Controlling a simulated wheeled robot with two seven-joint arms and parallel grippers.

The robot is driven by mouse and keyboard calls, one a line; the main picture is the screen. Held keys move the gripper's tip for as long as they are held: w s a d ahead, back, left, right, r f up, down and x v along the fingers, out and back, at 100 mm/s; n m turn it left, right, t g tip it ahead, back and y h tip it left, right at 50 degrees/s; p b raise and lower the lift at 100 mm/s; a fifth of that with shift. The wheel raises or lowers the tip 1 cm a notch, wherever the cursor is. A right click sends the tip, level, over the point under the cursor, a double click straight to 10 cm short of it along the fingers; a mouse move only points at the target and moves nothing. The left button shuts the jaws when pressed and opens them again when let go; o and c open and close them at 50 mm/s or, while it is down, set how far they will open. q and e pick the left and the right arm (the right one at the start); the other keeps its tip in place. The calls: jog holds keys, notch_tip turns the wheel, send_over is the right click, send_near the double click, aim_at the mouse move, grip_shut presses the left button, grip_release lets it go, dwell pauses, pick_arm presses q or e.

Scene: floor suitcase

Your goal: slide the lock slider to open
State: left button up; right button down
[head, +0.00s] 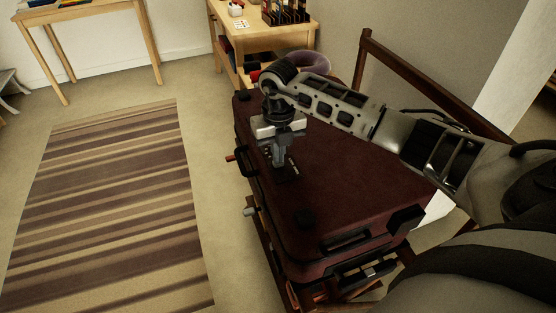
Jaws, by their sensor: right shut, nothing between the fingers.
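A dark red suitcase (350,185) with black corner pieces lies flat on a wooden stand. My right gripper (283,172) points down onto the top of the suitcase near its left edge and is shut. Its fingertips are at a small dark lock plate (292,167) with light marks. The fingers and their shadow hide part of the lock, so I cannot tell the slider's position or whether the fingertips touch it. My left gripper is out of view.
A striped rug (110,205) lies on the floor at the left. A wooden shelf (265,32) with small items stands behind the suitcase, and a wooden table (85,15) stands at the back left. A dark wooden rail (430,88) runs behind my right arm.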

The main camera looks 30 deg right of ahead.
aim_at(284, 177)
jog(key=shift+s+a+f+p, duration=0.1)
jog(key=shift+s+a+p, duration=0.1)
jog(key=shift+s+p, duration=0.45)
jog(key=shift+s+a+f+p, duration=0.1)
jog(key=shift+s+a+p, duration=0.15)
jog(key=shift+s, duration=0.65)
jog(key=shift+s+f, duration=0.1)
jog(key=shift+s, duration=0.25)
notch_tip(284, 177, up, 6)
jog(key=p, duration=0.5)
jog(key=shift+w+r, duration=0.2)
